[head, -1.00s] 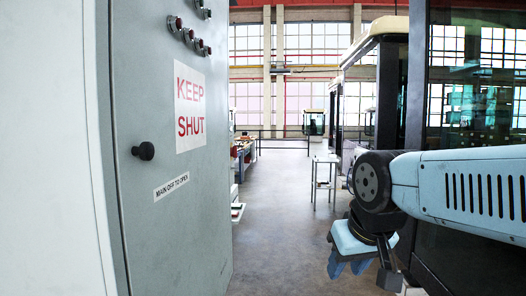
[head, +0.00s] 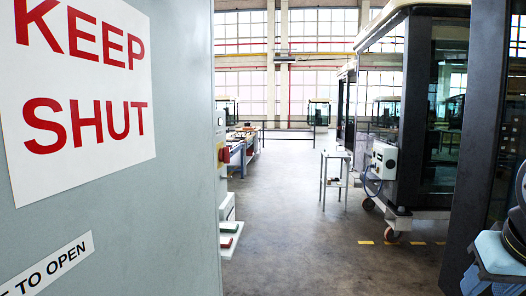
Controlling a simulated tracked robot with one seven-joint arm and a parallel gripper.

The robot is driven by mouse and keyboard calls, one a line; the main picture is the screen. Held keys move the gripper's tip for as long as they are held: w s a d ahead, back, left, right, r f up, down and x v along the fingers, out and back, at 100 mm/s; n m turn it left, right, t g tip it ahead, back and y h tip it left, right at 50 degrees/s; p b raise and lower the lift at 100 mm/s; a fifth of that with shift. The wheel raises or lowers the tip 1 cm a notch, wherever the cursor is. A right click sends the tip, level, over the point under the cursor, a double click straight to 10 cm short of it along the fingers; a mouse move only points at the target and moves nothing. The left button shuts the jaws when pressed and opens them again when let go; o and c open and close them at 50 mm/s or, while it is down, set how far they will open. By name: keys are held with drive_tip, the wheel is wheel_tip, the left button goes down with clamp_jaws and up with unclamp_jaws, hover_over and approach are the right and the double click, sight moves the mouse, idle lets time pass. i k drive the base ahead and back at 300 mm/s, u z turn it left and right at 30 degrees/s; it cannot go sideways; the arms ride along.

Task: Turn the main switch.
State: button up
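A small red knob-like part (head: 223,153), which looks like the main switch, shows in the head view on a narrow side face just beyond the grey cabinet door's edge. I see it nearly edge-on, so its setting cannot be told. The grey cabinet door (head: 185,200) fills the left and carries a "KEEP SHUT" sign (head: 80,85) and a label ending "TO OPEN" (head: 48,268). My gripper (head: 488,284) is at the lower right corner, far to the right of the switch and apart from the cabinet. Its light blue body is partly cut off, and its finger opening is not clear.
Grey floor (head: 290,220) lies open in the middle. A small white trolley table (head: 336,155) stands ahead. A glazed cab (head: 430,110) on wheels stands at the right, and a dark post (head: 480,130) is nearer. Shelves with red and green items (head: 230,230) stick out beyond the cabinet.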

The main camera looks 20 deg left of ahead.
sight(225, 156)
drive_tip(key=u, duration=0.3)
drive_tip(key=i, duration=1.1)
drive_tip(key=u, duration=0.65)
